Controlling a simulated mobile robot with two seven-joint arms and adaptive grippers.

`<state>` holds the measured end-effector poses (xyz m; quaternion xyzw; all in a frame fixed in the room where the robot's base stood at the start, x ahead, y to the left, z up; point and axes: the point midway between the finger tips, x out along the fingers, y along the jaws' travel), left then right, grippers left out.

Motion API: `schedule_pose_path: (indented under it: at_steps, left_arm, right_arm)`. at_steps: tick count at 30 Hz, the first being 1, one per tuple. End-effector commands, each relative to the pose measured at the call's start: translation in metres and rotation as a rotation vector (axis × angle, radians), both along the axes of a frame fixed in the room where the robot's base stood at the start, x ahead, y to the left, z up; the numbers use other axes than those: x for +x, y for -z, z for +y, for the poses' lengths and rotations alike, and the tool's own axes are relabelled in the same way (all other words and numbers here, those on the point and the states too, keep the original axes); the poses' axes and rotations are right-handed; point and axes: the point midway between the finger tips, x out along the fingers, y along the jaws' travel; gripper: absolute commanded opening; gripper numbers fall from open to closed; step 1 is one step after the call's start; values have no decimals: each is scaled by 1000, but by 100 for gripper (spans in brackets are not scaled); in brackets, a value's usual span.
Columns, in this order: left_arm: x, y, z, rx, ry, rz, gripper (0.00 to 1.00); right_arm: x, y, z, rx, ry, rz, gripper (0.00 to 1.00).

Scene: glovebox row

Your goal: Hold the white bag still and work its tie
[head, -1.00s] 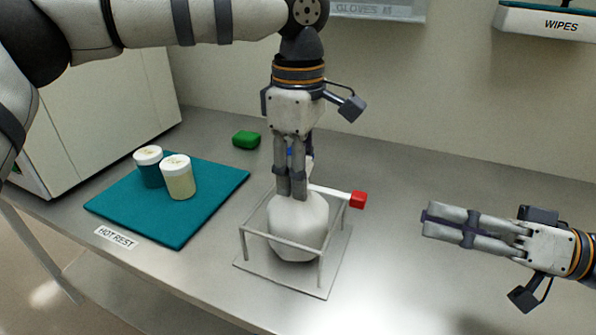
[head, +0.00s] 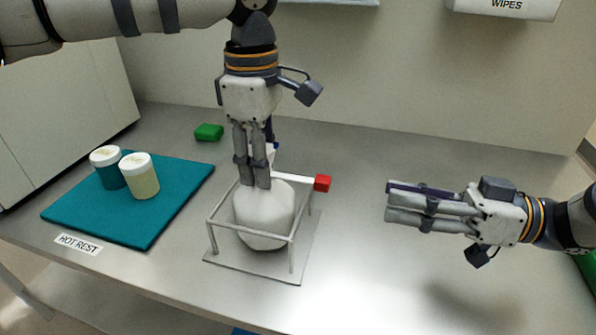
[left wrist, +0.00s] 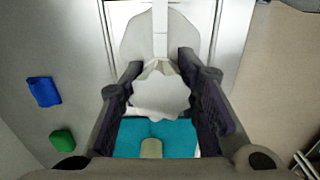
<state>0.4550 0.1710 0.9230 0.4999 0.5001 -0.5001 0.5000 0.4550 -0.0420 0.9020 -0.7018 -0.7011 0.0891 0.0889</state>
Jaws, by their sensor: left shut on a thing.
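The white bag (head: 265,212) sits upright inside a wire frame stand (head: 212,236) on the bench. My left gripper (head: 255,186) points down from above and is shut on the bag's gathered neck. In the left wrist view the bag's frilled top (left wrist: 160,95) shows between the fingers. A white strip with a red end (head: 322,183), which looks like the tie, sticks out to the right from behind the fingers; where it meets the neck is hidden. My right gripper (head: 388,203) lies level to the right of the stand, apart from the bag, pointing left; its finger gap is unclear.
A teal mat (head: 180,195) with two white-lidded jars, one teal (head: 106,168) and one cream (head: 140,178), lies at the left beside a HOT REST label. A green block (head: 208,132) lies behind. The bench right of the stand is clear.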

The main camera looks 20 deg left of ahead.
Motion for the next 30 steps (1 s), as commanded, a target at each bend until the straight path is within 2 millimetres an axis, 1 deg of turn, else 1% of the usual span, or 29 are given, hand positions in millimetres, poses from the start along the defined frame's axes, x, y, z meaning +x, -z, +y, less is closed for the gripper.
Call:
schedule_pose_path:
  at_steps: [1,3,5,7,8,15,18,21,25,30]
  left_arm:
    - [0,-1,0,-1,0,-1,0]
    - [0,-1,0,-1,0,-1,0]
    - [0,-1,0,-1,0,-1,0]
    - [0,-1,0,-1,0,-1,0]
    - [0,-1,0,-1,0,-1,0]
    - [0,-1,0,-1,0,-1,0]
    - [0,-1,0,-1,0,-1,0]
    - [0,-1,0,-1,0,-1,0]
    - [0,-1,0,-1,0,-1,0]
    - [0,-1,0,-1,0,-1,0]
  right_arm:
    - [0,-1,-1,3,1,-80,38]
    - [0,-1,0,1,1,-181,38]
    - [0,-1,2,1,-1,-231,38]
    - [0,-1,11,0,-2,-253,38]
    - [-1,-1,17,1,-3,-254,38]
    - [-1,-1,78,1,-5,-252,38]
    - [-1,-1,98,1,-4,-251,38]
    - [0,-1,112,0,-2,-251,38]
    - [0,-1,119,0,0,-249,38]
    - [0,-1,120,0,0,-249,38]
